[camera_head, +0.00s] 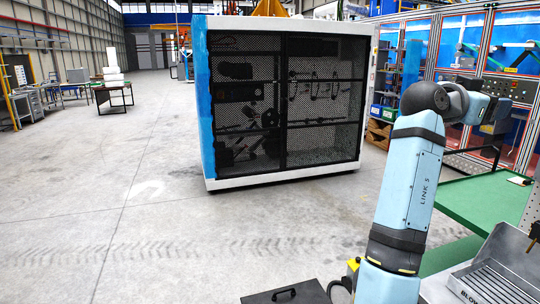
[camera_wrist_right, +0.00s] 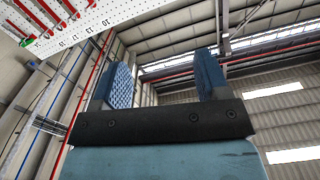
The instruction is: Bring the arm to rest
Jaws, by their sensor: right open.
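My right arm (camera_head: 411,185) rises from the bottom of the head view, light blue with dark joints. It bends at a dark elbow-like joint (camera_head: 427,100) and its far end runs to the right, in front of the panel wall. My right gripper (camera_wrist_right: 166,80) shows in the right wrist view with two blue ribbed fingers spread apart. Nothing is between them, and the hall's roof and wall lie behind. In the head view its fingertips cannot be made out clearly. My left gripper is in neither view.
A mesh-door cabinet (camera_head: 283,100) stands ahead. A green-topped bench (camera_head: 480,195) and a grey metal tray (camera_head: 505,262) are close at right. A dark lid with a handle (camera_head: 286,293) is at the bottom. A white perforated board (camera_wrist_right: 60,22) shows upper left in the wrist view.

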